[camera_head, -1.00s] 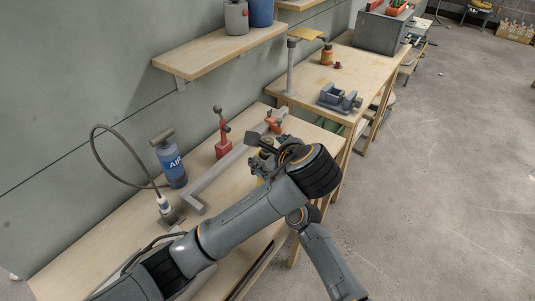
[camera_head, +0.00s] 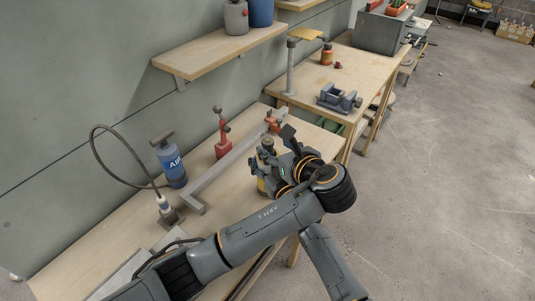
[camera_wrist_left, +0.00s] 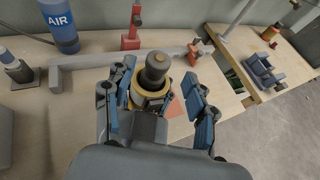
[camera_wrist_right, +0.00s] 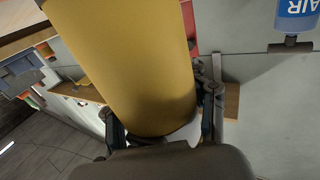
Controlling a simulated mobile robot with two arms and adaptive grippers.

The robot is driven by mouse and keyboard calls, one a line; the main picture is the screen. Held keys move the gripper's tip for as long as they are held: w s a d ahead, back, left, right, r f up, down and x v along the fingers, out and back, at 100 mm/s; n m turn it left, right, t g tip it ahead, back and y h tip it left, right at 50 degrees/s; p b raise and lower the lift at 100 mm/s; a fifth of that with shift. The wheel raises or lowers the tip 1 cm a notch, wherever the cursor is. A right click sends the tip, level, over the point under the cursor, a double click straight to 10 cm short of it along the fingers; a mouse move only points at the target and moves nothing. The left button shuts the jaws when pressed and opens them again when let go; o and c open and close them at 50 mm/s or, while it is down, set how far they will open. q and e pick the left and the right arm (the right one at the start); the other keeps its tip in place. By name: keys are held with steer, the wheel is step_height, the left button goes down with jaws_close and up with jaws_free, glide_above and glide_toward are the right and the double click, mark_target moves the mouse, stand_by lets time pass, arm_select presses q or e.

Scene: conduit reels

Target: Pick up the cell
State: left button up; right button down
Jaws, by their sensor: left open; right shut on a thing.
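A yellow cylinder with a dark cap, which looks like the cell (camera_head: 262,184), stands by the bench's front edge in the head view, partly hidden by my left gripper (camera_head: 276,156). In the left wrist view, the dark-capped top of the cell (camera_wrist_left: 155,72) shows between the spread fingers of my left gripper (camera_wrist_left: 160,95). The left gripper is open; I cannot tell if it touches the cell. In the right wrist view, my right gripper (camera_wrist_right: 160,122) is shut on a large yellow cylinder (camera_wrist_right: 130,60). I cannot tell for sure that it is the same cylinder.
A grey bar (camera_head: 228,166) runs along the bench (camera_head: 105,245) behind the cell. A blue air bottle (camera_head: 170,163), a hose fitting (camera_head: 166,207) and a red stand (camera_head: 222,140) are on its left and back. A second bench (camera_head: 345,66) holds a grey vise-like block (camera_head: 338,98).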

mark_target(268, 141)
arm_select(q)
steer(key=x, duration=0.4)
steer(key=shift+w+a+r, duration=0.2)
steer(key=shift+w+a, duration=0.05)
steer(key=shift+a, duration=0.1)
steer(key=shift+c, duration=0.2)
jaws_close()
